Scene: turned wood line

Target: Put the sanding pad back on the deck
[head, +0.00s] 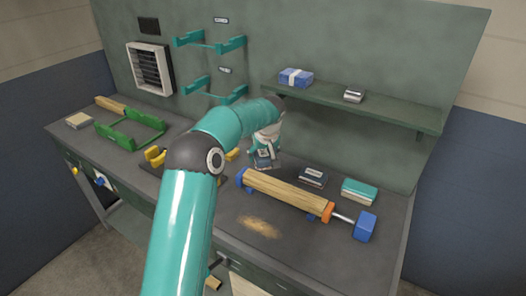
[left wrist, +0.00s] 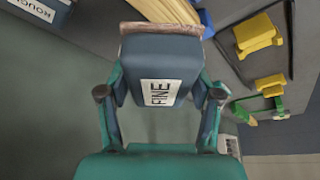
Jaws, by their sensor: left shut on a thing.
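My left gripper (left wrist: 160,98) is shut on a blue-grey sanding pad (left wrist: 150,62) with a white FINE label and a brown abrasive face. In the head view the left gripper (head: 265,152) is above the bench, behind the left end of a wooden workpiece. The held pad is small and partly hidden there; I cannot tell whether it touches anything below. A second dark pad (head: 313,176) lies on the bench deck (head: 290,245) to the right; its label, partly cut off, shows in the left wrist view (left wrist: 38,10). My right gripper is not in view.
The wooden workpiece (head: 285,194) lies between blue end blocks, with an orange collar and rod at right. A teal-and-white block (head: 359,191) stands behind it. A shelf (head: 350,104) overhangs the back. Yellow holders (head: 155,157) and a green cradle (head: 130,130) are left.

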